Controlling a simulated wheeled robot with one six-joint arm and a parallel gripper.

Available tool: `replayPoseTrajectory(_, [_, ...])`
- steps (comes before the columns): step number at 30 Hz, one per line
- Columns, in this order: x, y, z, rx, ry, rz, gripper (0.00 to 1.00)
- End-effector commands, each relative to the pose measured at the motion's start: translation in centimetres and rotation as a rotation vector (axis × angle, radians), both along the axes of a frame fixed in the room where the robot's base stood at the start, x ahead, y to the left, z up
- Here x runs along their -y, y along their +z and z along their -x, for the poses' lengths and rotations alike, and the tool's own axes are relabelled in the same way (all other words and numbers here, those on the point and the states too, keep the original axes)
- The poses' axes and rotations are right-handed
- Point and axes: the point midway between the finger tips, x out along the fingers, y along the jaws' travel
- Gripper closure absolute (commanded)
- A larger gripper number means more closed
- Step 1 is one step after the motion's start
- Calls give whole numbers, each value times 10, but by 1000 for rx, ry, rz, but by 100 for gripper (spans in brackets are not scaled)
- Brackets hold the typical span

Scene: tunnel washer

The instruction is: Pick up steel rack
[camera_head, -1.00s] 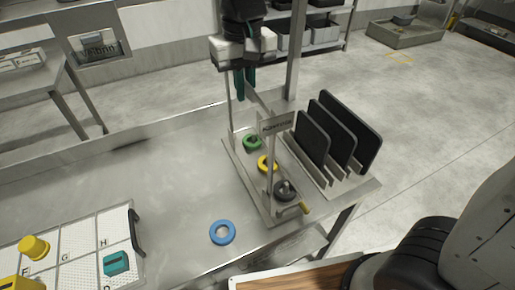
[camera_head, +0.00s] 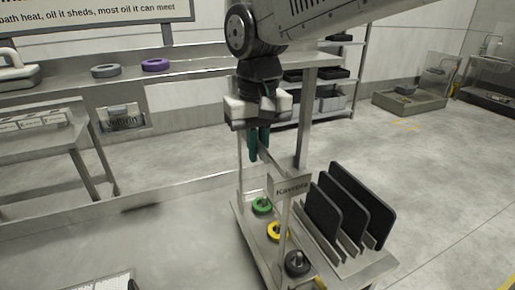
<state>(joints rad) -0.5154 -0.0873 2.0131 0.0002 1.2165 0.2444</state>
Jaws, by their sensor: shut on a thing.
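The steel rack (camera_head: 246,228) is a long flat base with thin upright posts, a top bar and a sign plate reading roughly "Kaweera". A green ring (camera_head: 261,205), a yellow ring (camera_head: 278,231) and a black ring (camera_head: 297,263) sit along its base. My gripper (camera_head: 259,150), with teal fingers, is above the far end of the rack and shut on its top bar. The fingers hide the gripped spot. The rack looks upright. Its near end is cut off by the frame's bottom edge, and I cannot tell whether its base touches the table.
Several black boards (camera_head: 345,205) stand in a slotted holder close on the rack's right. A back shelf holds a grey ring (camera_head: 106,71) and a purple ring (camera_head: 155,64). Open floor (camera_head: 440,190) lies to the right.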

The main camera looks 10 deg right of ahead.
Motion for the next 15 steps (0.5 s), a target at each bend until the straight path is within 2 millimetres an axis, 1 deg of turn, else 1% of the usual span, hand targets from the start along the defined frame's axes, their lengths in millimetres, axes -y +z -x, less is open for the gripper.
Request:
replayPoseTrajectory(5, [0, 4, 19, 6, 1, -3, 100])
replayPoseTrajectory(8, [0, 5, 35, 6, 2, -3, 100])
replayPoseTrajectory(15, [1, 10, 89, 5, 4, -4, 100])
